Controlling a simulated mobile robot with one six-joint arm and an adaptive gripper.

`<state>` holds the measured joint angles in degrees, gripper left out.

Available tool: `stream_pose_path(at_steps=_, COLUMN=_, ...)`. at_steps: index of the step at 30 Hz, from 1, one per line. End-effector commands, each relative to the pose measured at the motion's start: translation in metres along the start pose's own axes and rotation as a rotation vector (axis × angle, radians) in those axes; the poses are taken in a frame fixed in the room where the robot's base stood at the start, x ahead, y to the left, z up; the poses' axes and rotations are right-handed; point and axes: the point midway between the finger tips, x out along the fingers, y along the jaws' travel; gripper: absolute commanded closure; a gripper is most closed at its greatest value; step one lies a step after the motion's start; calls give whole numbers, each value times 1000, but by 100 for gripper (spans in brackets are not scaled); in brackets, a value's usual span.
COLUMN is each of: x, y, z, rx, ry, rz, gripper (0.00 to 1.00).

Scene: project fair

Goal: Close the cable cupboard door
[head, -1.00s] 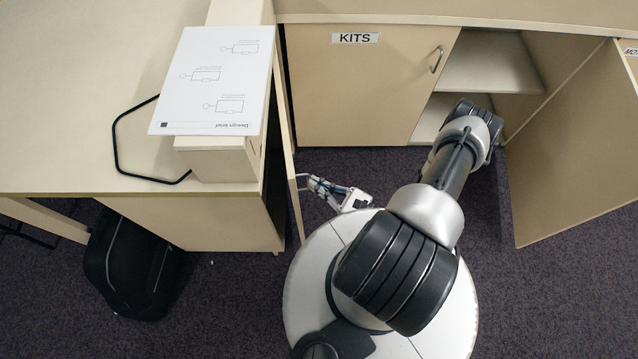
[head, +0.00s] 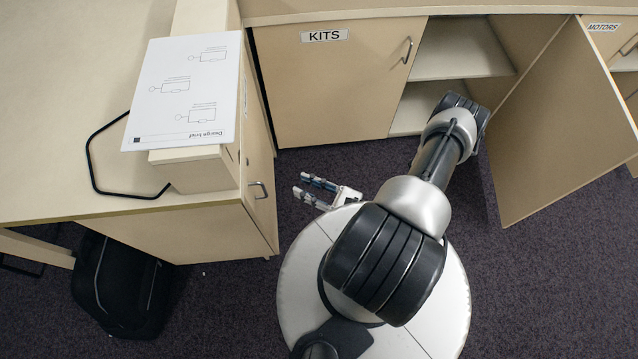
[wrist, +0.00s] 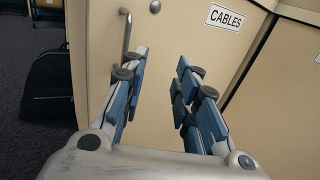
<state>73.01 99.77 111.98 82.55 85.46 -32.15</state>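The cable cupboard door (head: 262,207) is a pale wood panel on the side of the left bench. It looks flush with the cupboard front in the head view, with no dark opening showing. Its metal handle (head: 258,189) faces my gripper. In the wrist view the door (wrist: 165,35) fills the middle, with a CABLES label (wrist: 226,17) at its upper right and the handle (wrist: 126,36) at upper left. My gripper (head: 301,184) is open and empty, a short way right of the door and apart from it. Its fingers (wrist: 155,70) point at the door face.
The KITS cupboard (head: 330,90) is shut at the back. Beside it, an open cupboard with shelves (head: 455,50) has its door (head: 560,125) swung out at right. A black bag (head: 115,285) lies on the carpet below.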

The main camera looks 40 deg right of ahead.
Motion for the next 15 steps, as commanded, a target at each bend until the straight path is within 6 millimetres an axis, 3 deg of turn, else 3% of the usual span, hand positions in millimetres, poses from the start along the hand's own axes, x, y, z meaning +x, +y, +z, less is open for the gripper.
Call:
stream_pose_path(at_steps=9, x=-44, y=-2, z=0, rx=-2, ry=0, rz=-6, gripper=72)
stream_pose_path(at_steps=15, x=-59, y=-1, z=0, rx=-2, ry=1, rz=-2, gripper=72)
